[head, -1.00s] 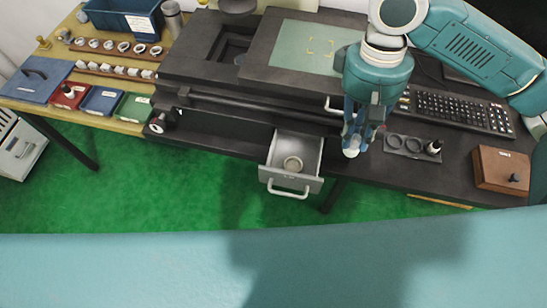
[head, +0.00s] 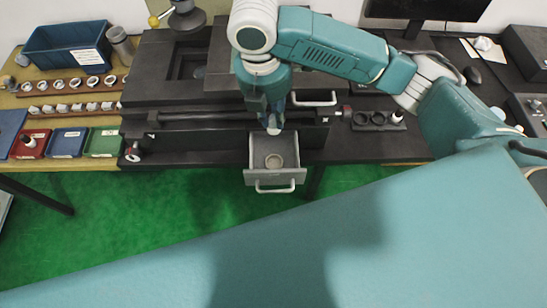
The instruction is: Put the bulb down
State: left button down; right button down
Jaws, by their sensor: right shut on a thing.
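My right gripper (head: 270,117) points down and is shut on the bulb (head: 273,131). Only the bulb's pale rounded end shows below the fingers; the rest is hidden. In the picture the bulb is at the back edge of the open grey drawer (head: 290,178); it appears held above it. My left gripper is not in view.
A black machine bed (head: 215,117) stands behind the drawer. At left, a wooden table holds a blue bin (head: 66,54), rows of rings (head: 75,87) and red, blue and green trays (head: 68,143). The bench top right of the drawer is partly clear.

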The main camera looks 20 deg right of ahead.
notch_tip(320, 180, down, 18)
jog(key=shift+d+f+p, duration=0.1)
jog(key=shift+f+p, duration=0.1)
jog(key=shift+p, duration=0.5)
jog(key=shift+f, duration=0.1)
jog(key=c, duration=1.6)
grip_release()
jog(key=r, duration=0.4)
jog(key=a+r+b, duration=0.1)
jog(key=r, duration=0.3)
jog(key=r+b, duration=0.1)
jog(key=r, duration=0.3)
jog(key=shift+s+a+r, duration=0.1)
jog(key=shift+s+a, duration=0.15)
jog(key=shift+s, duration=0.15)
